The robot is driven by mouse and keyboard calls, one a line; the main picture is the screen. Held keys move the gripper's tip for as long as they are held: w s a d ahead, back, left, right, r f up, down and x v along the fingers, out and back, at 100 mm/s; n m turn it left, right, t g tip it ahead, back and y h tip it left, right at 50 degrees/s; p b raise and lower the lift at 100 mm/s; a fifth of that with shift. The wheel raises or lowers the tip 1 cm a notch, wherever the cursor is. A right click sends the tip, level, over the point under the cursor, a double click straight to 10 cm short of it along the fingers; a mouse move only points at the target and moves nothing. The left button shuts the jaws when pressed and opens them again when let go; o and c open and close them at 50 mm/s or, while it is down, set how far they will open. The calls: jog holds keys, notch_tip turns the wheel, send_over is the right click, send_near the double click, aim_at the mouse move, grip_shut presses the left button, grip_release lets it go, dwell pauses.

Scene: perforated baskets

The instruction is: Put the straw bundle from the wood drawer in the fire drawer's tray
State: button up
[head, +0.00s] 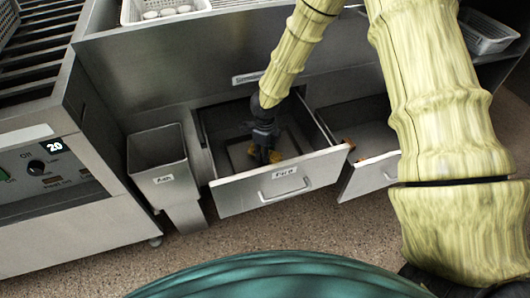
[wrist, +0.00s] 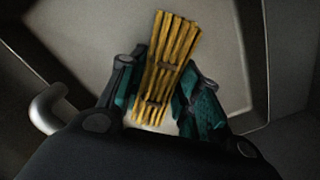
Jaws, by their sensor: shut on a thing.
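My gripper (head: 263,153) reaches down into the open left drawer (head: 282,188), whose small front label seems to read "Fire". It is shut on the yellow straw bundle (head: 275,157), which lies low over the tray (head: 234,154) in that drawer. In the wrist view the bundle (wrist: 172,60) stands between the two teal fingers of my gripper (wrist: 160,95), with its far end past the fingertips. The pale tray floor (wrist: 110,40) shows behind it. I cannot tell whether the bundle touches the floor. The right drawer (head: 372,175) is also open, partly hidden by my arm.
A grey bin (head: 158,165) stands left of the open drawer. A control panel (head: 45,165) with a dial is at the far left. Orange-brown pieces (head: 349,144) show at the right drawer's edge.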

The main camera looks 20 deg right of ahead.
jog(key=o, duration=0.8)
notch_tip(320, 180, up, 12)
jog(key=p, duration=0.3)
jog(key=shift+r, duration=0.1)
dwell(0.4)
